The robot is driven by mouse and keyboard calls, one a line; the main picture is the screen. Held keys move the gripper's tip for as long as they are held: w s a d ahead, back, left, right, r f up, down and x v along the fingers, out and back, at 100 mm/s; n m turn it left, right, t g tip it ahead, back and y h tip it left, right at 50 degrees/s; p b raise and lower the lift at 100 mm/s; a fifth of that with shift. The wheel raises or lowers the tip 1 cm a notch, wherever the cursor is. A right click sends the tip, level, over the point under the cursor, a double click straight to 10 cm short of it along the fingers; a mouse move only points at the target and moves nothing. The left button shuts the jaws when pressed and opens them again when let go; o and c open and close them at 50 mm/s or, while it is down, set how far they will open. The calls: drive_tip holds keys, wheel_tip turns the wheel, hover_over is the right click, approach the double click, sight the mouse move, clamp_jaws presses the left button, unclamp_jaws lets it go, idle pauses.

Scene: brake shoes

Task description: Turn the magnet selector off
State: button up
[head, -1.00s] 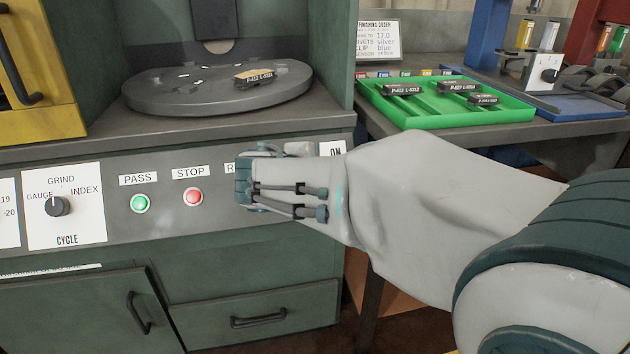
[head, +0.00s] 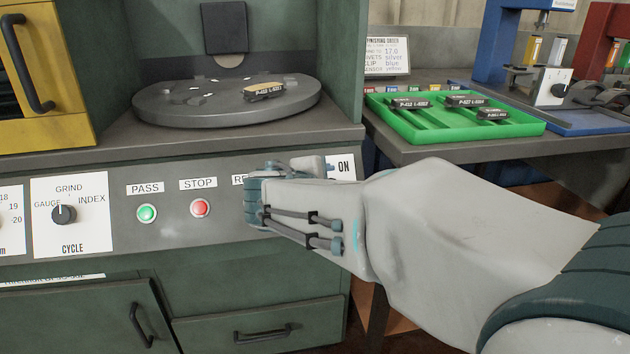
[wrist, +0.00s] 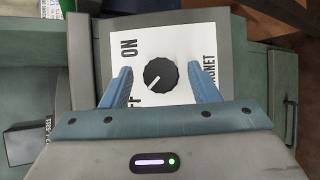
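The magnet selector is a round black knob (wrist: 160,74) on a white plate (wrist: 179,42) in the wrist view. Its white mark points to the lower left there, towards a partly hidden label ending in "FF". The "ON" label is at the upper left of the plate, and "MAGNET" runs along the right. My gripper (wrist: 160,82) is open, with one blue finger on each side of the knob and visible gaps between. In the head view my gripper (head: 285,175) is at the right end of the machine's front panel and hides the knob; the plate's "ON" corner (head: 345,167) shows.
Left along the panel are a red STOP button (head: 200,208), a green PASS button (head: 147,213) and a CYCLE knob (head: 64,215). A round table (head: 210,112) above carries a brake shoe. A green tray (head: 440,132) with several shoes stands on the right bench.

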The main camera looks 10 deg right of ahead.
drive_tip(key=p+v, duration=0.4)
drive_tip(key=v, duration=1)
drive_tip(key=shift+p, duration=0.4)
drive_tip(key=shift+w, duration=0.1)
